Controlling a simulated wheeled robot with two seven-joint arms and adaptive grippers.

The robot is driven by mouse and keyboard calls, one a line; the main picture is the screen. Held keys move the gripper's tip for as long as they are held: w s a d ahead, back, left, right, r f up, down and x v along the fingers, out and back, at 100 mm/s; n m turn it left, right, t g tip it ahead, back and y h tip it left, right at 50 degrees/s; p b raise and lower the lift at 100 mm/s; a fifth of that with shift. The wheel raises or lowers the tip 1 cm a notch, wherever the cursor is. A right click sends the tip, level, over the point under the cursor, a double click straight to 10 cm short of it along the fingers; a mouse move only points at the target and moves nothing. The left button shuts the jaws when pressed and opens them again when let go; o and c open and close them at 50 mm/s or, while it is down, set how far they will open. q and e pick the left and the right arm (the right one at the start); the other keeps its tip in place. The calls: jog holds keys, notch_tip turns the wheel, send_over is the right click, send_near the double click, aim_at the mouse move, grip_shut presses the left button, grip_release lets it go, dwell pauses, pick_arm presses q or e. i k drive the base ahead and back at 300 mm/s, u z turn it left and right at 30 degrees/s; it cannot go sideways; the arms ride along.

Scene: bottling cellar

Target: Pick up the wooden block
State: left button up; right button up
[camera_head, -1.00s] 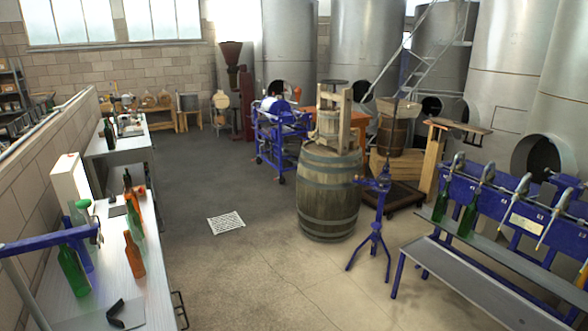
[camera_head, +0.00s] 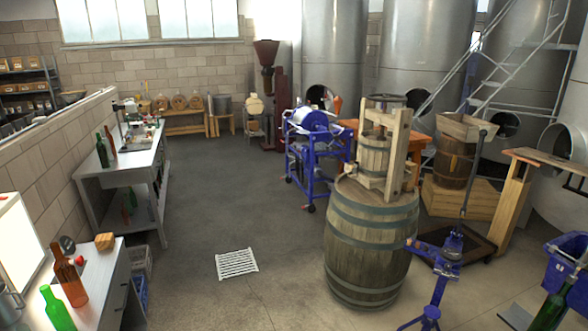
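The wooden block (camera_head: 105,241) is a small light-brown piece with a darker top. It sits on the white bench (camera_head: 112,282) at the lower left, near the bench's far end. A dark round item (camera_head: 67,244) and a small red item (camera_head: 79,261) lie just left of it. Neither of my grippers shows in the head view.
A brown bottle (camera_head: 70,281) and a green bottle (camera_head: 57,309) stand on the same bench. A second bench (camera_head: 122,158) with bottles is farther back. A large barrel (camera_head: 370,240) stands right of centre. Open floor with a white grate (camera_head: 237,264) lies between.

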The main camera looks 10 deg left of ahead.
aim_at(105, 241)
jog(key=u, duration=0.35)
jog(key=i, duration=2.15)
jog(key=u, duration=1.45)
jog(key=i, duration=1.75)
jog(key=u, duration=0.95)
jog(key=i, duration=0.3)
jog(key=u, duration=0.1)
